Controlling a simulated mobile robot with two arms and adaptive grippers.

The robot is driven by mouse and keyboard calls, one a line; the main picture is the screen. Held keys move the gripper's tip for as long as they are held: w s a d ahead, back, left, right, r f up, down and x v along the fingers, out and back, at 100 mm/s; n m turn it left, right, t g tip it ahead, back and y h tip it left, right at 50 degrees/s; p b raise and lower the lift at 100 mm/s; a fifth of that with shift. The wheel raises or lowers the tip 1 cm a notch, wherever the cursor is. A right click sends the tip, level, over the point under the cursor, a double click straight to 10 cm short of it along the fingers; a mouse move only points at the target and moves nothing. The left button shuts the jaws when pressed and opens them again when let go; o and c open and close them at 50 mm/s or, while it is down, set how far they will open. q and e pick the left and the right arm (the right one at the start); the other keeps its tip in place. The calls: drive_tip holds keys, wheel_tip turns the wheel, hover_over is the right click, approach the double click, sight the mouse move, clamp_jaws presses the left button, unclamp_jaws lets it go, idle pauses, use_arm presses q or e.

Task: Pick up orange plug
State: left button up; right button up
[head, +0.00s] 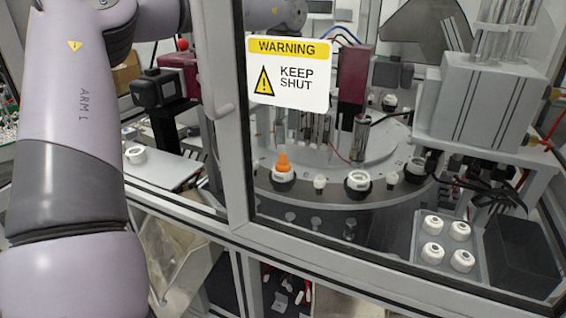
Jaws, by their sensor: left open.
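The orange plug (283,162) stands upright in a white ring on a dark holder, on the rim of the round turntable (335,197). It is seen through the clear panel. My left arm comes in from the left and reaches across the top. Its wrist (288,12) shows behind the panel, above the plug. My left gripper is largely hidden by the warning sign (288,75), so its exact distance from the plug cannot be told. Nothing is seen gripping the plug. My right gripper is out of view.
A grey panel frame (232,150) stands left of the plug. White-ringed holders (358,181) and small white pieces share the turntable. A tray (478,262) of several white caps lies at lower right, beside a black bin (520,255). A white ring lies on the left plate (165,170).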

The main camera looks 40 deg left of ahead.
use_arm(q)
wheel_tip(320, 180, down, 3)
drive_tip(key=shift+r, duration=0.1)
drive_tip(key=shift+f+p, duration=0.2)
drive_tip(key=shift+p, duration=0.3)
drive_tip(key=f+p, duration=0.1)
drive_tip(key=f, duration=0.1)
drive_tip(key=f+p, duration=0.1)
drive_tip(key=f, duration=0.1)
drive_tip(key=shift+a+f, duration=0.2)
drive_tip(key=shift+f, duration=0.3)
drive_tip(key=shift+d, duration=0.1)
drive_tip(key=shift+c, duration=1.2)
drive_tip(key=c, duration=0.7)
drive_tip(key=shift+c, duration=0.2)
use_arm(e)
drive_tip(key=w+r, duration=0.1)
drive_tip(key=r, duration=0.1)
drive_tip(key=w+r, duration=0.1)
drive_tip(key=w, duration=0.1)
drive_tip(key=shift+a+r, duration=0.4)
